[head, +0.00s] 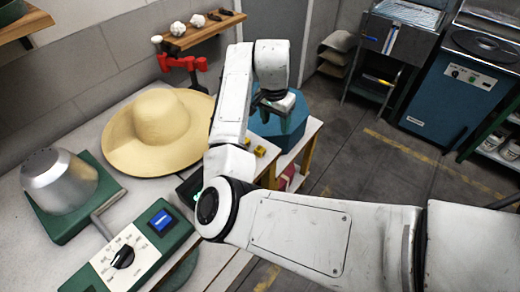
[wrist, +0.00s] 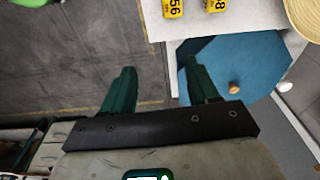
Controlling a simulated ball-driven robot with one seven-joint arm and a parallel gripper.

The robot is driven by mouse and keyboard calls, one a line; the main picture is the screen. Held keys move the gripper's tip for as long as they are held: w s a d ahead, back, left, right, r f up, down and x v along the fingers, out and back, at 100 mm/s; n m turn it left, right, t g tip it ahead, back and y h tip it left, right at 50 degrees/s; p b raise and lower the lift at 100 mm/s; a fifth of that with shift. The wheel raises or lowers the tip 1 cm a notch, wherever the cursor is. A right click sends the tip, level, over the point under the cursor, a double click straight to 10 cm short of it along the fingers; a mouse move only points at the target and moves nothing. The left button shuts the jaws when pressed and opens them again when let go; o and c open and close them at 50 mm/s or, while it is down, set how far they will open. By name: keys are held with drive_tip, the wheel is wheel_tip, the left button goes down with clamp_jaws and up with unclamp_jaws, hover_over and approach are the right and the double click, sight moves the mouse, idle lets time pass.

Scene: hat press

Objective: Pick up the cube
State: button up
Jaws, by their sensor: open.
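I cannot make out a plain cube with certainty. Two small yellow blocks with black numbers, one reading 56 (wrist: 173,8) and one partly cut off (wrist: 216,5), sit at the edge of the white table at the top of the wrist view. In the head view a small yellow block (head: 260,151) shows on the table edge behind my arm. My gripper (wrist: 161,80) is open, its two green fingers apart with nothing between them, over the floor beside the table. In the head view my gripper (head: 272,110) hangs in front of the blue octagonal box (head: 297,108).
A straw hat (head: 158,132), a metal hat block (head: 58,182) and a control box with a dial (head: 128,255) stand on the white table. A wooden shelf (head: 205,30) is on the wall. Blue machines (head: 455,95) stand at the right. Floor between is clear.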

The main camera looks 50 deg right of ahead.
drive_tip(key=w+a+y, duration=0.1)
drive_tip(key=w+a, duration=0.2)
drive_tip(key=p, duration=0.1)
hover_over(261, 148)
drive_tip(key=shift+m, duration=0.3)
wheel_tip(261, 148, down, 4)
drive_tip(key=shift+w+d+f, duration=0.1)
drive_tip(key=shift+w+d, duration=0.05)
drive_tip(key=shift+a+f+p, duration=0.2)
drive_tip(key=shift+f+p, duration=0.6)
drive_tip(key=shift+f, duration=2)
clamp_jaws()
drive_tip(key=shift+r, duration=0.1)
